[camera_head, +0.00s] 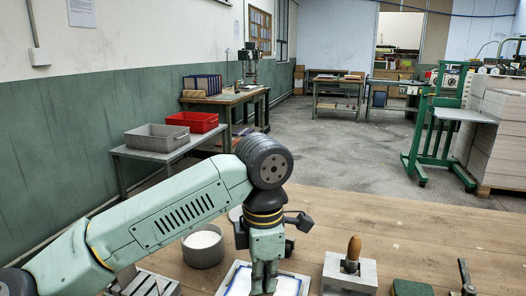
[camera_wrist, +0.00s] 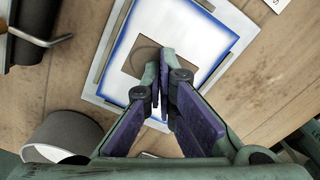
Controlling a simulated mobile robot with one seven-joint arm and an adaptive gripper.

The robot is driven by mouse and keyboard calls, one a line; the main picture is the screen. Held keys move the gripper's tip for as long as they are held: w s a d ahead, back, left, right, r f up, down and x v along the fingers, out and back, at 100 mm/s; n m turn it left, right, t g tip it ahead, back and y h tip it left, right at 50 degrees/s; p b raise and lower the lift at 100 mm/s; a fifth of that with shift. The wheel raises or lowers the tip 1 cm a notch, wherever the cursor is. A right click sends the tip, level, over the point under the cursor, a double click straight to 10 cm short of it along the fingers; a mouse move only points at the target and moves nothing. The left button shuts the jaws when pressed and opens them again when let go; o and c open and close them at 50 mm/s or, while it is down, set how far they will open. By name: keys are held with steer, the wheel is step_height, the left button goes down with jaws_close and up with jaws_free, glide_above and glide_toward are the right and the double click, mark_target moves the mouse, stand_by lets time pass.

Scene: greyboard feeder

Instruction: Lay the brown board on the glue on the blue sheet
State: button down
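The blue-edged sheet (camera_wrist: 183,13) lies flat on a pale board or tray in the wrist view; its middle is white. It also shows in the head view (camera_head: 238,282), partly behind my gripper. A small brown square board (camera_wrist: 137,64) with a round mark lies over the white area, partly covered by my fingers. I cannot tell whether it touches the sheet. My gripper (camera_wrist: 158,82) points down over the brown board, its fingertips close together. Nothing shows clearly between them. In the head view my gripper (camera_head: 264,285) is low over the sheet.
A grey round pot (camera_head: 203,248) stands left of the sheet. A block with a wooden-handled tool (camera_head: 352,255) stands to the right, beside a green block (camera_head: 411,288). The wooden tabletop (camera_head: 430,235) is clear beyond them. Red (camera_head: 192,121) and grey bins (camera_head: 157,138) stand on a side bench.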

steer(key=shift+r, duration=0.1)
steer(key=shift+r+p, duration=2.2)
steer(key=shift+r, duration=1.25)
steer(key=shift+f, duration=0.1)
